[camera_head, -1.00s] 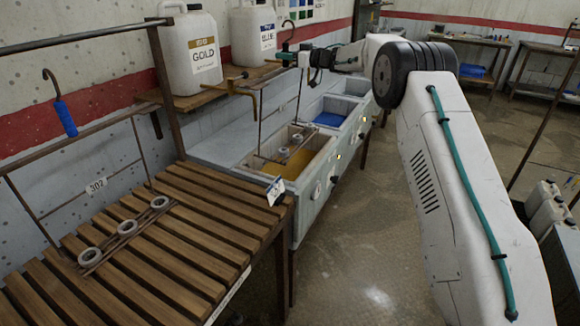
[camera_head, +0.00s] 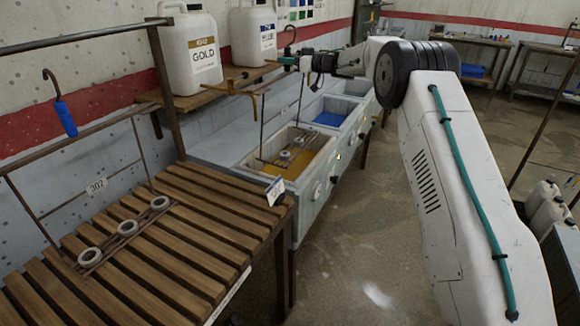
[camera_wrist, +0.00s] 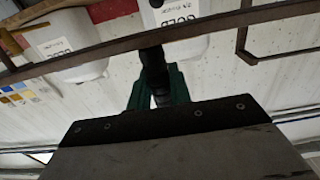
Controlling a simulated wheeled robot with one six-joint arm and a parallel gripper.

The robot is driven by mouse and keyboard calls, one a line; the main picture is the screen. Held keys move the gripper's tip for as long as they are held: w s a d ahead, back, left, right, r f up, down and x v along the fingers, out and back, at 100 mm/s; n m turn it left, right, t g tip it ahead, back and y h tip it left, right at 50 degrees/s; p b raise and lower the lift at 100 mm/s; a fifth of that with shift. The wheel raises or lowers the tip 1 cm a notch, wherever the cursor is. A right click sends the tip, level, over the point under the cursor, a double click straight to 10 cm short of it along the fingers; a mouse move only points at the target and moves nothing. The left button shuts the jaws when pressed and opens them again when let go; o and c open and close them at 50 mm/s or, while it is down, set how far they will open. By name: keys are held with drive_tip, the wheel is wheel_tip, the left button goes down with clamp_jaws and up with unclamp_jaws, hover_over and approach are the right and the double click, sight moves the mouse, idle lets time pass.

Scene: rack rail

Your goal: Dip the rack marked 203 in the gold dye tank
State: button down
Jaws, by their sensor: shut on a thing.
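My gripper (camera_head: 290,62) is shut on the dark handle of a rack, above the near end of the tank row. The rack's thin rods (camera_head: 263,122) hang down to a lower frame with grey rings (camera_head: 285,155), inside the gold dye tank's opening. I cannot tell whether the rings touch the dye. No number is readable on this rack. The gold dye tank (camera_head: 322,172) holds yellow-brown liquid. In the wrist view my gripper's green fingers (camera_wrist: 160,88) close around the dark handle (camera_wrist: 153,65), with a brown bar (camera_wrist: 110,48) across.
The gold jug (camera_head: 192,50) and another jug (camera_head: 253,37) stand on the shelf behind. A blue tank (camera_head: 328,119) lies beyond.

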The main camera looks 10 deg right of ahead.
wheel_tip(320, 180, down, 17)
idle(0.8)
drive_tip(key=shift+r, duration=0.1)
idle(3.0)
